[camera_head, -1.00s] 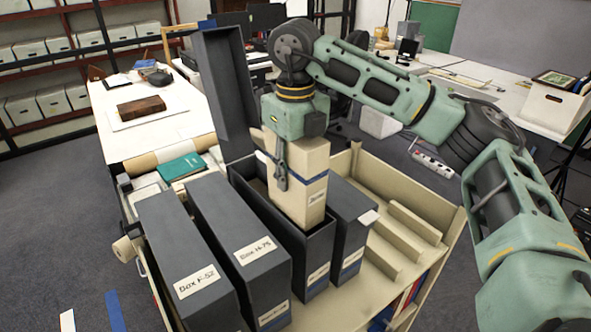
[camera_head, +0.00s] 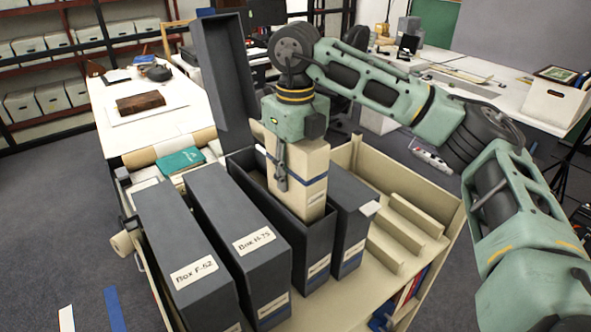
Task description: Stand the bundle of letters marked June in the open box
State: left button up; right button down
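The bundle of letters (camera_head: 310,178) is a cream block tied with a dark blue band; the small label low on its face is too small to read. My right gripper (camera_head: 281,172) is over its top, with a finger against its side, shut on it. The bundle is upright, its lower part inside the open box (camera_head: 312,252), a dark grey box on the cart. The box's tall lid (camera_head: 222,85) stands raised behind it. Whether the bundle touches the box floor is hidden. My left gripper is not in view.
Closed grey boxes Box F-52 (camera_head: 180,240) and Box H-75 (camera_head: 235,225) stand left of the open box. Another grey box (camera_head: 352,225) stands close on its right. The cart's right side (camera_head: 405,235) has cream dividers and free room.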

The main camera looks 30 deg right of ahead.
jog(key=shift+f, duration=0.2)
dwell(0.3)
jog(key=shift+f+b, duration=1.1)
jog(key=shift+f, duration=0.25)
jog(key=c, duration=0.9)
grip_release()
jog(key=shift+r+p, duration=2.15)
jog(key=shift+r, duration=0.85)
